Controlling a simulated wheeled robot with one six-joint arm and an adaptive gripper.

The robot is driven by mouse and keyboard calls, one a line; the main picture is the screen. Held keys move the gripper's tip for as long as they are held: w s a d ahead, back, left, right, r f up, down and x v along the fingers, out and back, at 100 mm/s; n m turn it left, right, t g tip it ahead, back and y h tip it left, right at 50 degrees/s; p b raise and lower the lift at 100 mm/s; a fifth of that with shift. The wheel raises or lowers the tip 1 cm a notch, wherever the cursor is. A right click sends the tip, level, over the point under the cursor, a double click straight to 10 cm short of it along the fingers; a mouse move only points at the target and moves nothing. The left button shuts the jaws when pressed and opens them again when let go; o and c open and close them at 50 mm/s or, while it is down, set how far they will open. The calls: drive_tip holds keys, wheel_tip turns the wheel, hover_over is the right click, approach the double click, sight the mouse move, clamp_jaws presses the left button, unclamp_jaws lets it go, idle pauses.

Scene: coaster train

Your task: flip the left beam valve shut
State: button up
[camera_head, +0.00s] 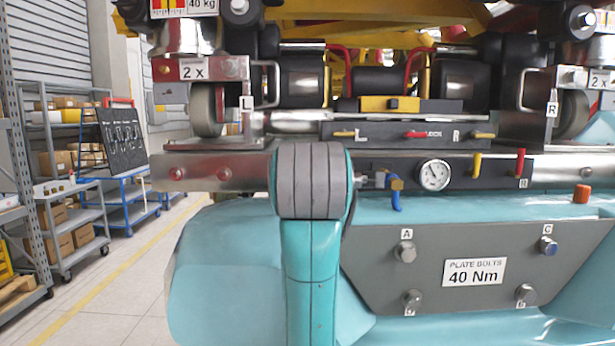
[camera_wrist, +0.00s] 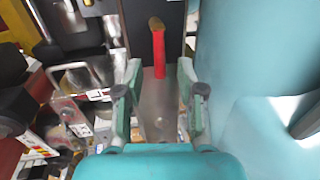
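In the wrist view a red lever with a brownish-yellow tip (camera_wrist: 158,45) lies against a dark panel, lengthwise in the picture. It appears to be a valve lever on the left part of the beam, a part my arm hides in the head view. My gripper (camera_wrist: 160,72) is open, with its fingertips apart on either side of the lever's lower end. I see no contact, and I cannot tell the depth between them. In the head view my gripper is hidden behind my arm. The steel beam (camera_head: 215,172) runs behind it.
Right of my arm are a blue-handled valve (camera_head: 396,200), a gauge (camera_head: 434,175), a yellow lever (camera_head: 476,164) and an upright red lever (camera_head: 520,162). Above is the L/LOCK/R block (camera_head: 390,133). A grey bolt plate (camera_head: 375,255) is below.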

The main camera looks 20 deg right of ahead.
drive_tip(key=shift+w+d+f, duration=0.15)
drive_tip(key=shift+w+d, duration=0.05)
drive_tip(key=shift+w, duration=0.5)
clamp_jaws()
drive_tip(key=m, duration=0.1)
drive_tip(key=r+m+y, duration=0.1)
drive_tip(key=m, duration=0.1)
drive_tip(key=shift+d+r, duration=0.1)
drive_tip(key=shift+d, duration=0.1)
drive_tip(key=m, duration=0.2)
drive_tip(key=shift+s+d+r+m+t, duration=0.15)
drive_tip(key=shift+d+r+m+t, duration=0.15)
drive_tip(key=shift+r+t, duration=0.1)
drive_tip(key=shift+s+d+r+m+t+y, duration=0.15)
drive_tip(key=shift+d+m+y, duration=0.1)
drive_tip(key=shift+m, duration=0.5)
drive_tip(key=shift+d+r+m+t+y, duration=0.1)
drive_tip(key=shift+r+m+y, duration=0.1)
drive_tip(key=shift+m, duration=0.5)
drive_tip(key=shift+s+d+r+m+t+y, duration=0.15)
drive_tip(key=shift+d+m+y, duration=0.1)
drive_tip(key=shift+m, duration=0.5)
drive_tip(key=shift+w, duration=0.1)
